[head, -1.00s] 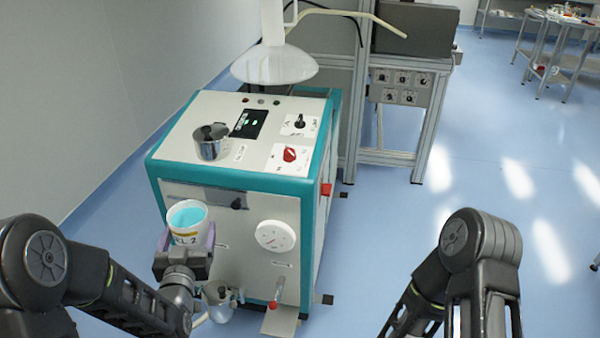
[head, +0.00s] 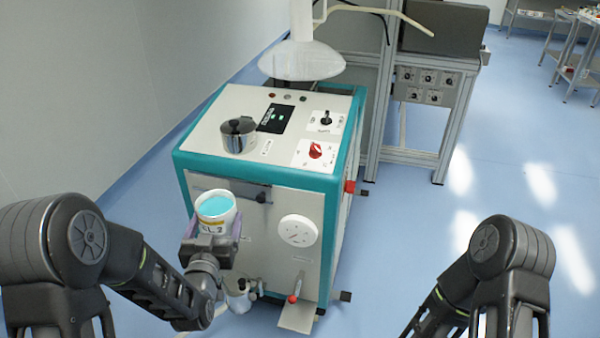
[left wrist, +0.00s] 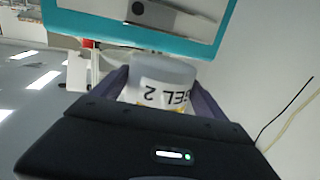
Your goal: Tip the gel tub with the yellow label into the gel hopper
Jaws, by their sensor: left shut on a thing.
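The gel tub (head: 216,213) is white with a yellow label band and "GEL 2" lettering. It is upright, open at the top, and full of turquoise gel. My left gripper (head: 208,248) is shut on it, in front of the machine's front panel and below its top. In the left wrist view the tub (left wrist: 160,85) sits between the two purple fingers. A steel pot-like vessel with a dark lid (head: 238,136), possibly the gel hopper, stands on the machine's top. My right gripper is out of view; only part of that arm shows at the lower right.
The teal and white machine (head: 200,150) has a red knob, a dial and a small display. A white funnel-shaped hood (head: 302,60) hangs above its back. A metal frame with a control box (head: 425,85) stands behind. The blue floor at right is clear.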

